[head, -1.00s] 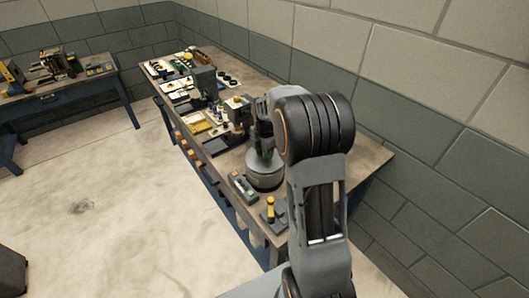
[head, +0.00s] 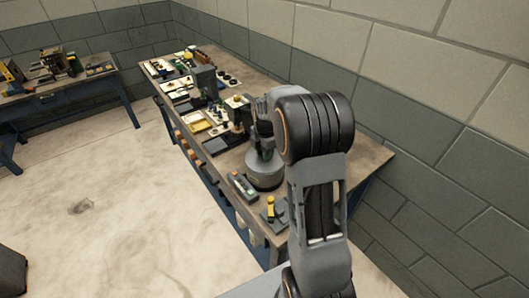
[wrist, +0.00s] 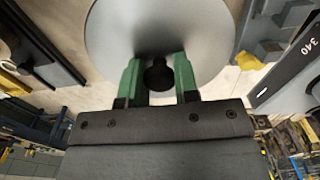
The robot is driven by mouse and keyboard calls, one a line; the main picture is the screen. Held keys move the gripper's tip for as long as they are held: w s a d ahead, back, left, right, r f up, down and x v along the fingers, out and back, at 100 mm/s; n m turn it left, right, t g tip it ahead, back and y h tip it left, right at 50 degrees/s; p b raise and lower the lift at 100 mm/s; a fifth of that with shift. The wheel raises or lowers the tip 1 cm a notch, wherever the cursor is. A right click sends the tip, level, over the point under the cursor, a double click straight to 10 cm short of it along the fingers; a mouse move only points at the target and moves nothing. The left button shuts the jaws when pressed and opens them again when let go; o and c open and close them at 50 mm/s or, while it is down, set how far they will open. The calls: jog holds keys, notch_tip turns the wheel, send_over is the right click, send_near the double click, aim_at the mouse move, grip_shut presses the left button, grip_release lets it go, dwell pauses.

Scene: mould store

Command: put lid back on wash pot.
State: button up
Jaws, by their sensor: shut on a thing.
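The wash pot (head: 264,181) is a squat grey cylinder on the near part of the long bench. My gripper (wrist: 158,82), with green fingers, is shut on the black knob (wrist: 158,75) of the round grey lid (wrist: 205,35). In the head view my gripper (head: 264,148) is above the pot, partly hidden by my arm. The lid is level at the pot's top in that view. I cannot tell whether it rests fully on the rim. In the wrist view the lid hides the pot.
On the long bench (head: 345,158), a grey device (head: 243,186) and a yellow-handled item (head: 271,207) stand close by the pot. Several tools and blocks crowd the bench's far part. A wall runs behind it. A second bench (head: 75,91) stands far left; the floor between is clear.

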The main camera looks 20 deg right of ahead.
jog(key=o, duration=1.5)
jog(key=shift+o, duration=0.2)
jog(key=shift+r+p, duration=2.6)
jog(key=shift+r, duration=0.9)
grip_shut()
